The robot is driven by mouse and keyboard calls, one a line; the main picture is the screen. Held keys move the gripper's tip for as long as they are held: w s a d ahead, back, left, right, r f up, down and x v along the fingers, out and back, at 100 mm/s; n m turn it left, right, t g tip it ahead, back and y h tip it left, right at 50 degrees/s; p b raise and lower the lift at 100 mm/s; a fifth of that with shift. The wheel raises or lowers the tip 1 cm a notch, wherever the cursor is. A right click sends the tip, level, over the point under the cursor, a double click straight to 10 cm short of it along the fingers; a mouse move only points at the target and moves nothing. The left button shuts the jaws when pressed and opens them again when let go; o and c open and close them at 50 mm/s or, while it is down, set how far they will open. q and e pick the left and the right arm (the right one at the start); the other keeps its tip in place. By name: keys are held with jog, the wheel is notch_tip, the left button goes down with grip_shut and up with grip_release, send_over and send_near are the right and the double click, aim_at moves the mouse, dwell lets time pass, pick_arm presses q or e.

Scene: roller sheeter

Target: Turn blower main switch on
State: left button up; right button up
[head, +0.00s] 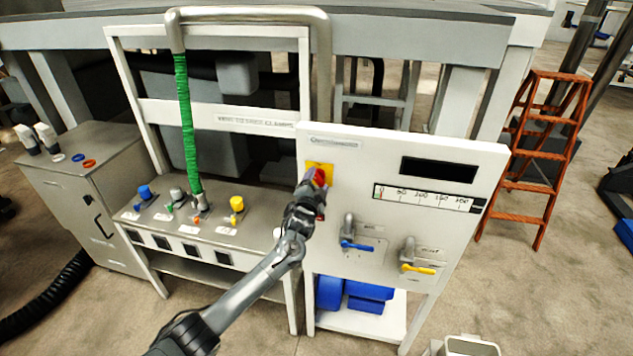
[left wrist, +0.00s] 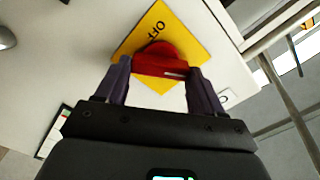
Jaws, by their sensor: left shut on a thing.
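The blower main switch is a red knob (head: 320,177) on a yellow plate (head: 313,167) at the upper left of the white control panel (head: 345,160). My left gripper (head: 314,186) is at the knob and covers part of it in the head view. In the left wrist view the red knob (left wrist: 165,60) sits between the two fingers of the left gripper (left wrist: 162,82), which are shut on it. My right gripper is not in view.
Below the knob are a blue-handled valve (head: 357,245) and a yellow-handled valve (head: 418,268). A dark display (head: 438,171) is at the panel's upper right. A bench (head: 200,225) with coloured fittings and a green hose (head: 187,125) stands left. An orange ladder (head: 530,160) stands right.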

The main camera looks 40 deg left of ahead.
pick_arm(q)
jog(key=m, duration=0.6)
jog(key=shift+m+p, duration=0.3)
jog(key=shift+p, duration=0.1)
jog(key=shift+f, duration=0.1)
jog(key=o, duration=1)
jog(key=shift+o, duration=0.2)
jog(key=b+v, duration=0.1)
jog(key=v, duration=0.9)
jog(key=shift+s, duration=0.4)
jog(key=shift+d, duration=0.15)
